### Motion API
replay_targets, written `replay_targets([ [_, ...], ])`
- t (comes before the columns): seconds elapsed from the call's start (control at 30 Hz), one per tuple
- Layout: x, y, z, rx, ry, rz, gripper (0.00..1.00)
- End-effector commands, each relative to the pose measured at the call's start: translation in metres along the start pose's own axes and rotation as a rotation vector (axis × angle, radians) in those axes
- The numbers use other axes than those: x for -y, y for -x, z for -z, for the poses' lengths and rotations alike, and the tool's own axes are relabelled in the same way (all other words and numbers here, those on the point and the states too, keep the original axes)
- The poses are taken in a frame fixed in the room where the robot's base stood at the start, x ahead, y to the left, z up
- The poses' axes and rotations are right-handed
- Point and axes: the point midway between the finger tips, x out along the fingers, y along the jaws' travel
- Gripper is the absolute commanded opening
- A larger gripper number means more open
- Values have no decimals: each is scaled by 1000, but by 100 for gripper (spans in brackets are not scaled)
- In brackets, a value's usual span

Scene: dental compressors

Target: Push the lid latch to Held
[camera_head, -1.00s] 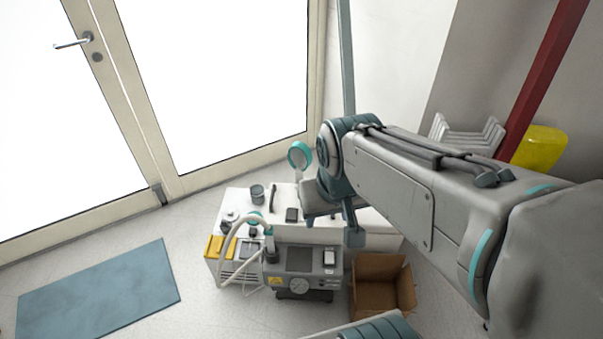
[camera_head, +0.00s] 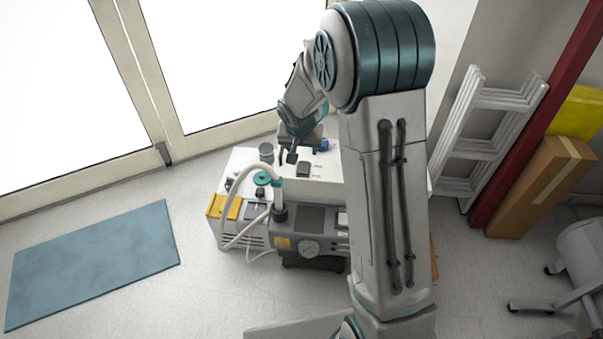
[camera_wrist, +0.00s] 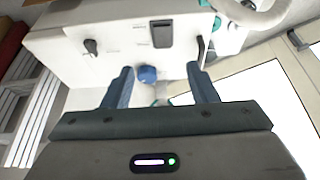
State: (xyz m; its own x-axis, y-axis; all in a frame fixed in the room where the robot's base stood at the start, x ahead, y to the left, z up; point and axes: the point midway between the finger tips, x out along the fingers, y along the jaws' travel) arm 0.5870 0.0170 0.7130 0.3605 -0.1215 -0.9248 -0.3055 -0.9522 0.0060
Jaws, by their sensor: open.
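The compressor unit (camera_head: 240,162) is a white box with small dark controls on its top. In the wrist view its white surface (camera_wrist: 115,40) carries a dark lever-like part (camera_wrist: 91,47), a black rectangular part (camera_wrist: 161,34), a round blue knob (camera_wrist: 147,74) and a thin black handle (camera_wrist: 201,48). I cannot tell which part is the lid latch; the small labels are unreadable. My gripper (camera_wrist: 161,72) is open and empty, pointing at this surface, with the blue knob showing between its fingers. In the head view my gripper (camera_head: 289,158) is over the box's far part.
A grey machine with a gauge (camera_head: 309,248) and pale hose (camera_head: 236,190) stands in front. A blue mat (camera_head: 95,262) lies left. A white folded ladder (camera_head: 480,135), red post (camera_head: 535,110) and cardboard box (camera_head: 540,185) stand right.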

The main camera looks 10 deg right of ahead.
Motion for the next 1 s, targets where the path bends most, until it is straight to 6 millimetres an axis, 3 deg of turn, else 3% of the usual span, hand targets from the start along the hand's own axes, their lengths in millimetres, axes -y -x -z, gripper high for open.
replay_targets([
  [0.27,5,-34,0,0,-6,3,53],
  [0.7,4,-121,-1,0,-5,3,53],
  [1.0,5,-149,0,-2,-5,4,53],
])
